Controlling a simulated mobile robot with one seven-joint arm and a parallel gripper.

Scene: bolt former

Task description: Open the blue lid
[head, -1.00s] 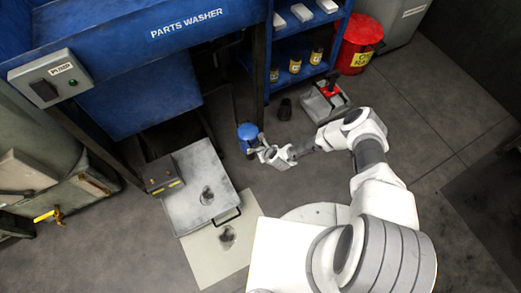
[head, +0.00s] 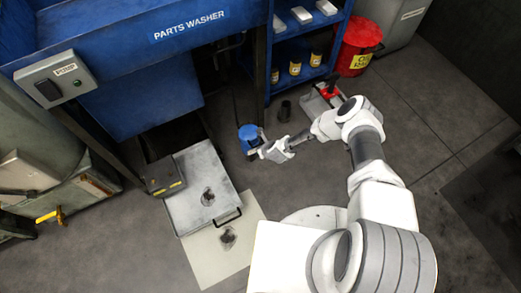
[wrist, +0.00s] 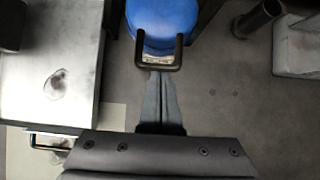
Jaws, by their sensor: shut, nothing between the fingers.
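The blue lid (head: 248,131) tops a small round container on the floor, in front of the blue parts washer. In the wrist view the lid (wrist: 165,14) is at the top centre, with a dark U-shaped handle (wrist: 158,67) on its near side. The lid looks closed. My gripper (wrist: 160,74) is shut and empty, with its fingertips at the handle's near bar. I cannot tell whether they touch it. In the head view my gripper (head: 259,151) is just below and right of the lid. The container's body is mostly hidden.
A grey metal box (head: 195,190) with a handle stands left of the lid, on a pale mat (head: 224,249). A dark cup (head: 284,110) and a grey tray with a red item (head: 322,100) are to the right. A red bin (head: 354,48) stands farther back.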

